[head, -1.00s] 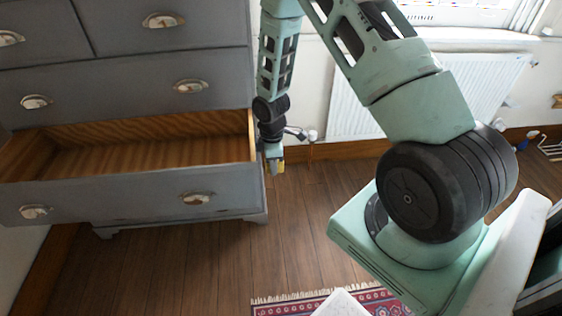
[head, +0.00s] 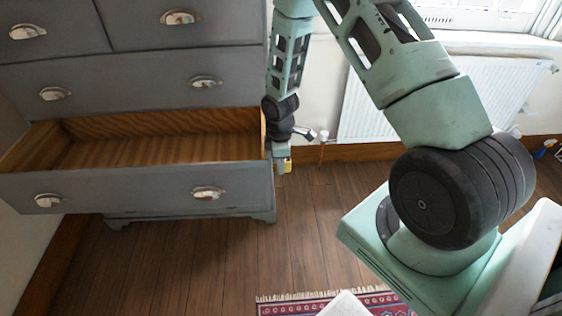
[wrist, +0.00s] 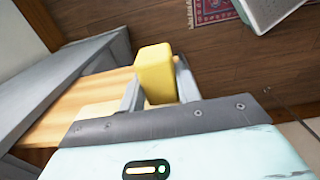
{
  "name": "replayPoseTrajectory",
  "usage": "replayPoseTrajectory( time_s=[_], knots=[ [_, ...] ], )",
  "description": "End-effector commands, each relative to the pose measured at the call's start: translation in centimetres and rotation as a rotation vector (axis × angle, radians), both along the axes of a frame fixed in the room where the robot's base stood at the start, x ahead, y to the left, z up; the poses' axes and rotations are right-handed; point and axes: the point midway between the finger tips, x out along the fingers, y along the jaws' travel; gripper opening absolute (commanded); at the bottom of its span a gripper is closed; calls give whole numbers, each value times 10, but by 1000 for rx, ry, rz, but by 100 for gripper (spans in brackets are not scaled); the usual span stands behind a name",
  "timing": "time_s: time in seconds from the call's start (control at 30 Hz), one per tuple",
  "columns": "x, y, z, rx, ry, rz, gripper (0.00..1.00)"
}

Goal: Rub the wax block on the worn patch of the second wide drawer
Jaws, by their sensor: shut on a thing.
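The second wide drawer (head: 130,186) of the grey dresser is pulled out, and its bare wood inside (head: 150,146) shows. My gripper (head: 283,160) hangs at the right side of this drawer in the head view. In the wrist view my gripper (wrist: 158,92) is shut on a yellow wax block (wrist: 156,68), which stands out past the fingertips. The drawer's pale wooden side (wrist: 85,103) lies beside and partly behind the fingers. I cannot tell whether the block touches the wood. I cannot make out the worn patch.
The closed drawers of the dresser (head: 140,82) rise above the open one. A white radiator (head: 440,95) stands on the wall at the right.

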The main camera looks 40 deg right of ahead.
Motion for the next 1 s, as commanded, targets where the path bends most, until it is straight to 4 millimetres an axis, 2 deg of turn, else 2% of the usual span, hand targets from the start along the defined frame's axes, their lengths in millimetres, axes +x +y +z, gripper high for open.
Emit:
replayPoseTrajectory(
  time_s=[1.0],
  knots=[
    [11,14,0,0,0,0,14]
  ],
)
